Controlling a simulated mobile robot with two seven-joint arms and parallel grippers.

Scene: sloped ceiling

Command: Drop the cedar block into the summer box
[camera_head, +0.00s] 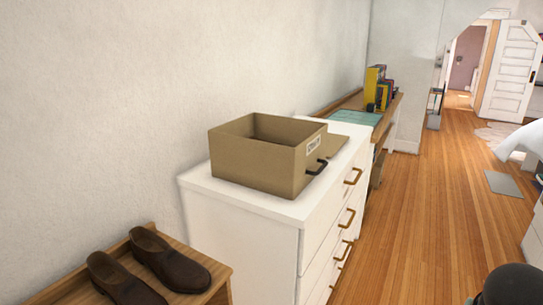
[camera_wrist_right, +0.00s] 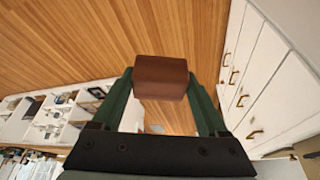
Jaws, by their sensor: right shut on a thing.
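The cedar block is a reddish-brown block (camera_wrist_right: 161,72) in the right wrist view. My right gripper (camera_wrist_right: 160,84) has its two green fingers shut on it, one on each side, and holds it above the wooden floor. A tan open-topped box (camera_head: 250,170) stands on the white dresser in the head view. It has a small white label, too small to read, and a dark handle on its right side. I take it for the summer box; its floor is hidden. My left gripper is not in view. The block is not visible in the head view.
The white dresser (camera_head: 245,226) stands against the wall, with a flat tan piece (camera_head: 340,149) beside the box. Brown shoes (camera_head: 166,258) sit on a wooden bench (camera_head: 207,268) at lower left. A desk (camera_head: 350,103) with books (camera_head: 375,88) stands beyond.

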